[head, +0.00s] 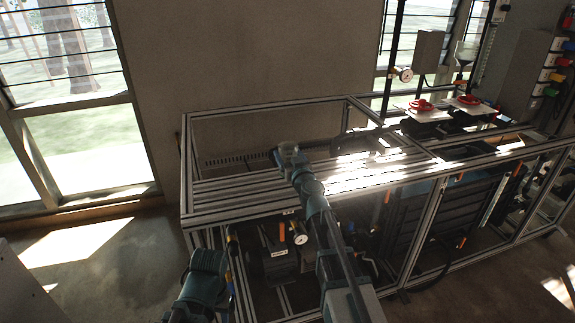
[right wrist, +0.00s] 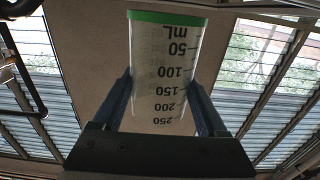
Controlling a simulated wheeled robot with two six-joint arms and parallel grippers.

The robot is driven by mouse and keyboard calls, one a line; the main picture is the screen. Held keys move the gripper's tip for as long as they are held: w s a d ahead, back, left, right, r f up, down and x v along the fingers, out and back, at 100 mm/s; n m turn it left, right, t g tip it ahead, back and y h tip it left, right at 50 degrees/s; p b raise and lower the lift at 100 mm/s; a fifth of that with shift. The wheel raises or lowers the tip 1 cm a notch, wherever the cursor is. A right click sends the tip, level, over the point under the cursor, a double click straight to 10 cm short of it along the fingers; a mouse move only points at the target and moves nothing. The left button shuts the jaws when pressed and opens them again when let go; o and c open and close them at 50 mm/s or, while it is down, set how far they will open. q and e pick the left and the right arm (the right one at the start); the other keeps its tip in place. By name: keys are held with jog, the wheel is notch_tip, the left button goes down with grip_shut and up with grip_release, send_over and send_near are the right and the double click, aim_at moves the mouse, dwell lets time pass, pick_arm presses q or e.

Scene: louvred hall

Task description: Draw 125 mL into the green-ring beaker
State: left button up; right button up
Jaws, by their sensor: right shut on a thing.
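My right gripper (head: 380,143) reaches over the frame bench, where glare and distance blur its fingers. In the right wrist view its two dark fingers (right wrist: 162,108) are shut on the sides of the green-ring beaker (right wrist: 165,75). The beaker is clear, with a green ring at the picture's top edge and a printed mL scale from 50 to 250. The numbers read upside down in this view. I make out no liquid line in the beaker. In the head view the beaker cannot be made out clearly. Part of my left arm shows at the lower left; its gripper is out of view.
The metal frame bench (head: 235,200) fills the middle. Dark upright pipes stand close by. Open floor lies at the left.

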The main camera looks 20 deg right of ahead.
notch_tip(320, 180, down, 4)
jog(key=shift+a+r+b, duration=0.1)
jog(key=shift+r+b, duration=0.15)
jog(key=shift+b, duration=1)
pick_arm(q)
notch_tip(320, 180, down, 3)
jog(key=shift+f, duration=0.15)
pick_arm(e)
jog(key=shift+r, duration=0.15)
pick_arm(q)
jog(key=shift+f, duration=0.1)
pick_arm(e)
jog(key=o, duration=1.3)
jog(key=shift+c, duration=0.2)
jog(key=s, duration=1.2)
